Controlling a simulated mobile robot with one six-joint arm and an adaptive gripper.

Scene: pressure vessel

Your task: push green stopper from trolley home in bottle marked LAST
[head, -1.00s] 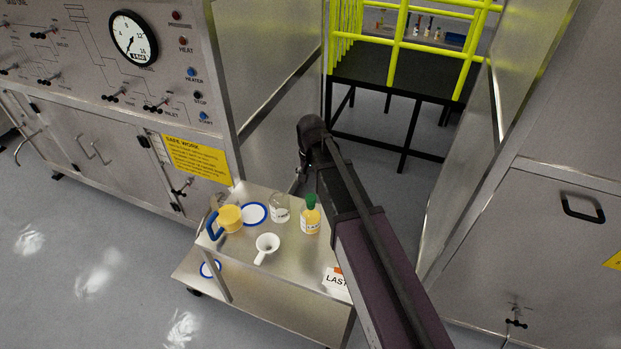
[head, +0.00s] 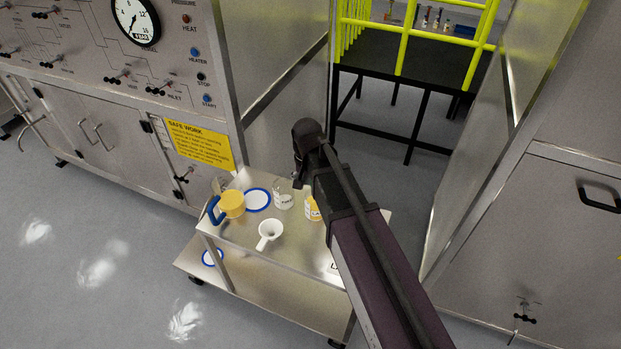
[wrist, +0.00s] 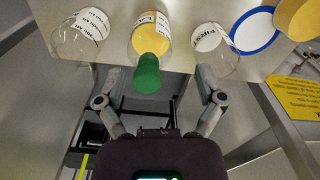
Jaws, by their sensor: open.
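The green stopper (wrist: 146,76) sits at the mouth of a bottle with yellow contents (wrist: 151,32) in the wrist view. I cannot tell how deep it sits. In the head view, my arm hides the stopper and part of the yellow bottle (head: 313,208). A clear bottle marked FIRST (wrist: 213,45) stands to the right in the wrist view; another labelled clear vessel (wrist: 78,42) is to the left.
On the trolley (head: 245,236) stand a yellow mug with a blue handle (head: 231,204), a blue-rimmed plate (head: 257,200) and a white funnel (head: 269,233). Steel panels flank the trolley. A yellow-railed platform (head: 400,95) is behind.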

